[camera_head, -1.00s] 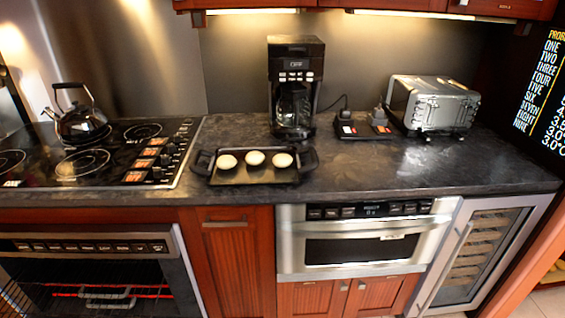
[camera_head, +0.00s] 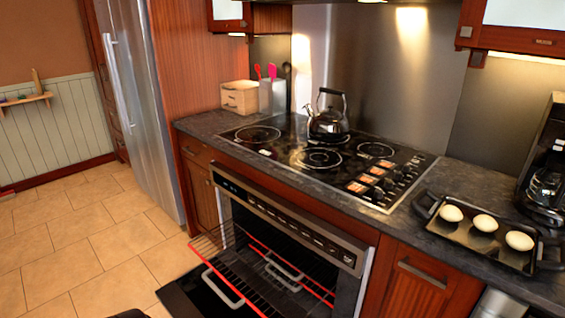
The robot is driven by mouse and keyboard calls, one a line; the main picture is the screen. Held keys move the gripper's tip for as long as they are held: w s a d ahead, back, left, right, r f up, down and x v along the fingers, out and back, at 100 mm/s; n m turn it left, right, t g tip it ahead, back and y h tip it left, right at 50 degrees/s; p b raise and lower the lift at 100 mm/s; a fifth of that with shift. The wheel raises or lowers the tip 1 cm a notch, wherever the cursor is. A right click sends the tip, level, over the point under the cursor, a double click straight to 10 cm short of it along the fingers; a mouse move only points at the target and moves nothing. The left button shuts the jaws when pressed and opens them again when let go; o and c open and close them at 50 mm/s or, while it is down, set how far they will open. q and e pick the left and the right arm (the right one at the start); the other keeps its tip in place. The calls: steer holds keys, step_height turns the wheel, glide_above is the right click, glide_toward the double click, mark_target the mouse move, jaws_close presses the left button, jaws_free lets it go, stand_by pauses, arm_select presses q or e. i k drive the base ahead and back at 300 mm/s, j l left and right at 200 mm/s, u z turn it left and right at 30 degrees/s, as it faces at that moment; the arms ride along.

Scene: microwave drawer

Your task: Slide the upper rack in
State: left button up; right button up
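The upper rack (camera_head: 222,262) is a dark wire grid in the open oven (camera_head: 290,222) below the cooktop. It sticks out of the oven's front over the lowered black oven door (camera_head: 188,298). A red strip runs along its outer edge, and another red line shows deeper inside the oven. A grey curved bar (camera_head: 222,288) shows below the outer edge, and a similar one shows further in. The bottom of the oven is cut off by the picture's edge. Neither of my grippers is in view.
Tiled floor (camera_head: 80,245) lies free left of the oven, with a steel fridge (camera_head: 150,110) behind it. On the counter above stand a kettle (camera_head: 328,118), a wooden box (camera_head: 240,97) and a tray (camera_head: 450,231) with three round pale items.

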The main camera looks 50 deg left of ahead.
mark_target(242, 302)
steer(key=u, duration=2.05)
